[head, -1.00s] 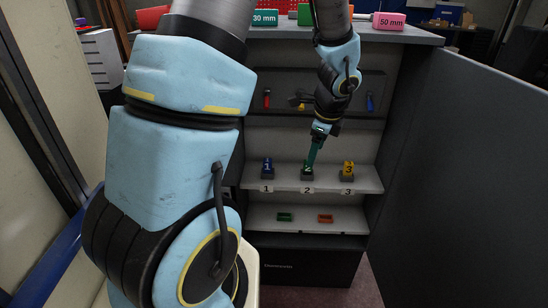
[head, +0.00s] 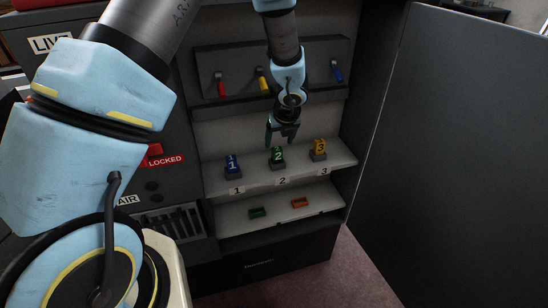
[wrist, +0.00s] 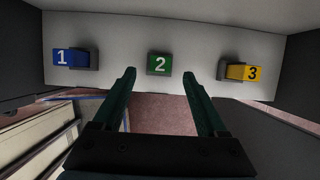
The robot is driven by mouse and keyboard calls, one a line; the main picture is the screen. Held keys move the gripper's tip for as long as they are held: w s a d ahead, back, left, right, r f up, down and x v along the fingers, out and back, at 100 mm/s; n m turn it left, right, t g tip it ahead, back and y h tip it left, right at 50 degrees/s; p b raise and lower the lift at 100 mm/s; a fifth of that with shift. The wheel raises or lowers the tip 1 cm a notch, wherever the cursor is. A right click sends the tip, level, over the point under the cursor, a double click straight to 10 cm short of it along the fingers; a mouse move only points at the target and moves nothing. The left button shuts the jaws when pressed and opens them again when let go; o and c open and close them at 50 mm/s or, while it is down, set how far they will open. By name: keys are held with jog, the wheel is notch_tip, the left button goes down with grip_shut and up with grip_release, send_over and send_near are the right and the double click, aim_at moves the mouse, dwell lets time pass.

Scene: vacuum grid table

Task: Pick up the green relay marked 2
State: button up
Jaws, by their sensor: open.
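The green relay marked 2 (head: 277,154) stands upright in a dark socket on the cabinet's upper shelf, between the blue relay marked 1 (head: 232,163) and the yellow relay marked 3 (head: 319,147). In the wrist view the green relay (wrist: 159,64) lies ahead of and between my fingertips, with the blue relay (wrist: 66,57) to the left and the yellow relay (wrist: 243,72) to the right. My gripper (wrist: 161,73) is open and empty. In the head view my gripper (head: 281,143) is just above the green relay.
Number labels line the shelf's front edge (head: 282,181). A lower shelf holds a small green tray (head: 257,212) and an orange tray (head: 300,203). Red, yellow and blue handles hang on the back panel above. A large dark door (head: 460,130) stands at the right.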

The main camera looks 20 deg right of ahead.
aim_at(278, 150)
jog(key=shift+p+x, duration=0.35)
jog(key=shift+x, duration=3)
jog(key=shift+s, duration=0.1)
jog(key=shift+c, duration=0.2)
grip_shut()
